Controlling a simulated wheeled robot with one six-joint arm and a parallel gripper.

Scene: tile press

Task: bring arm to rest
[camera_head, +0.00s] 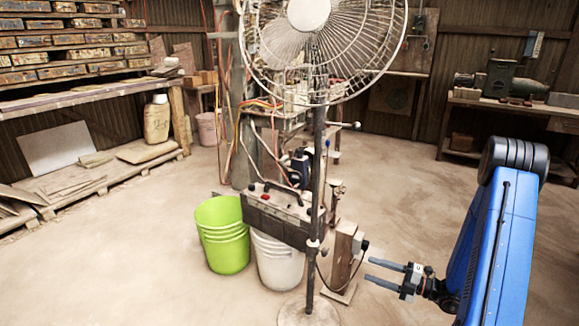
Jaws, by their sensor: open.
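My gripper (368,270) is at the lower right of the head view, at the end of my blue arm. It points left, and its two dark fingers are apart with nothing between them. It hangs over the floor, near the upright wooden block (343,258) at the foot of the machine. Whether it touches anything there I cannot tell, but a gap shows in the picture.
A large standing fan (319,150) stands in the middle. Shelves (70,95) line the left, a workbench (510,103) the back right. The floor (120,260) at front left is clear.

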